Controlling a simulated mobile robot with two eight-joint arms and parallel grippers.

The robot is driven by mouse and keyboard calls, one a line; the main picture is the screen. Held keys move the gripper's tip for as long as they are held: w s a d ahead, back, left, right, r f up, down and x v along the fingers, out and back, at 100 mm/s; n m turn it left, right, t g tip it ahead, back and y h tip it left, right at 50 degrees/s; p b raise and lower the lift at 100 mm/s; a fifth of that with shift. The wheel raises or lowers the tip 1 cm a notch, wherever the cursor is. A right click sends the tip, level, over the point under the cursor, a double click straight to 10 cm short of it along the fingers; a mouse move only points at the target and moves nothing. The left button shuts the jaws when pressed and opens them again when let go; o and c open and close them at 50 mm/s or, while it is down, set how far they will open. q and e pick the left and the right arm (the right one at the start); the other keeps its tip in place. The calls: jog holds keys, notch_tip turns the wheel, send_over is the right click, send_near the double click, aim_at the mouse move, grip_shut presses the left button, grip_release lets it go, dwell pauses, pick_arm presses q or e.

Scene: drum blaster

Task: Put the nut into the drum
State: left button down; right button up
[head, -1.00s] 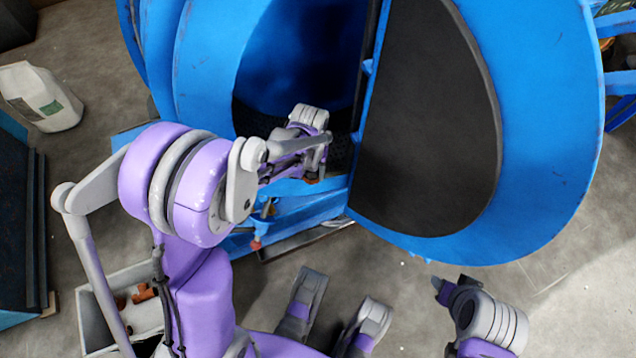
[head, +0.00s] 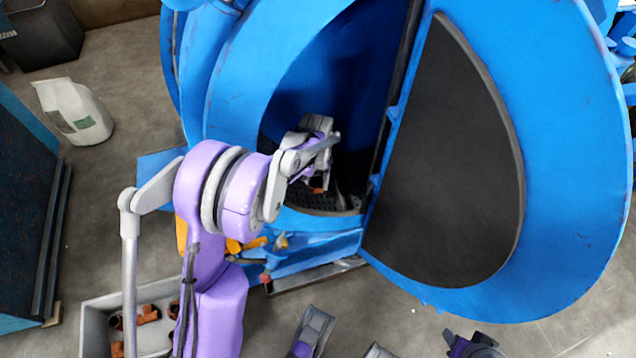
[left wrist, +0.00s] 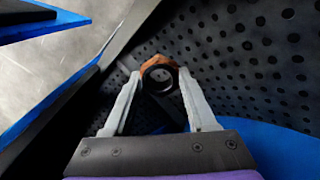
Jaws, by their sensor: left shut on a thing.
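The nut is a rusty orange ring with a dark bore. It shows in the left wrist view (left wrist: 158,62) between the two pale fingertips, and as a small orange spot in the head view (head: 317,190). My left gripper (head: 316,180) is shut on it, inside the opening of the big blue drum (head: 240,110). The perforated black lining (left wrist: 230,45) of the drum lies behind the nut; the gap between them is hard to judge. My right gripper (head: 455,342) shows only partly at the bottom edge, and its jaws are unclear.
The drum's open door (head: 570,180), with a dark panel, stands right of the opening. A grey crate (head: 92,325) with several rusty parts sits at lower left. A white bag (head: 75,110) stands on the floor, and a dark blue cabinet (head: 25,200) is at the left edge.

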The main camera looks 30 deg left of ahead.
pick_arm(q)
jog(key=shift+c, duration=0.6)
grip_release()
notch_tip(320, 180, up, 11)
jog(key=p, duration=0.2)
jog(key=shift+p, duration=0.3)
jog(key=shift+s+d, duration=0.1)
jog(key=s+d+r+p, duration=0.2)
jog(key=s+d+p, duration=0.2)
jog(key=s+d, duration=1.2)
jog(key=d, duration=0.3)
jog(key=shift+s+d+r, duration=0.35)
jog(key=shift+s+r, duration=0.05)
